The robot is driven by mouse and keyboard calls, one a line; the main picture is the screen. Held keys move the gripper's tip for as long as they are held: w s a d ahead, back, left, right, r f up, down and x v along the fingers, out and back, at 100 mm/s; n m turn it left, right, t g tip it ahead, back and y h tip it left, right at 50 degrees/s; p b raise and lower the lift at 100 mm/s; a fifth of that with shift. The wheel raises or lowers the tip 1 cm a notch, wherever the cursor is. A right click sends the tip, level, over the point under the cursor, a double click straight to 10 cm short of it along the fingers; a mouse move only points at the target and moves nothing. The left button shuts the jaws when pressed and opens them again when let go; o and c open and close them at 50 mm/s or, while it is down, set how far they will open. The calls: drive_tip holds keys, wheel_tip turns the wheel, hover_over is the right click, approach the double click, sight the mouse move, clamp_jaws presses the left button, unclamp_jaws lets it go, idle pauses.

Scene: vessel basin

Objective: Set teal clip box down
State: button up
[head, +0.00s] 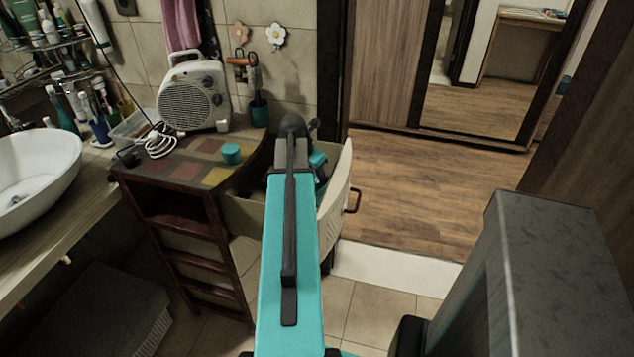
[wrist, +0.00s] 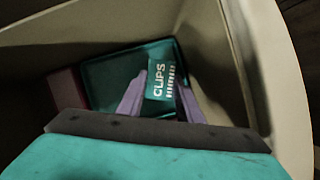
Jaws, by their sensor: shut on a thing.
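The teal clip box (wrist: 161,73), with white "CLIPS" lettering, is between the two purple fingers of my gripper (wrist: 163,92) in the wrist view. The gripper is shut on it. Box and fingers are inside an open drawer (head: 334,200), over a teal tray (wrist: 101,76) that lies on the drawer floor. I cannot tell whether the box touches the tray. In the head view my teal arm covers much of the drawer, and I cannot make out the box there.
A dark red thing (wrist: 66,90) lies left of the tray. The drawer's pale walls stand close around the gripper. On the cabinet top (head: 185,165) are a fan heater (head: 195,98), a teal round container (head: 231,154) and a white cable. A white basin (head: 35,170) is at the left.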

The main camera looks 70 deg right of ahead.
drive_tip(key=shift+f, duration=0.1)
drive_tip(key=shift+f, duration=1.8)
drive_tip(key=shift+f, duration=0.15)
drive_tip(key=o, duration=1.1)
drive_tip(key=shift+b+v, duration=0.3)
drive_tip(key=shift+v, duration=5.85)
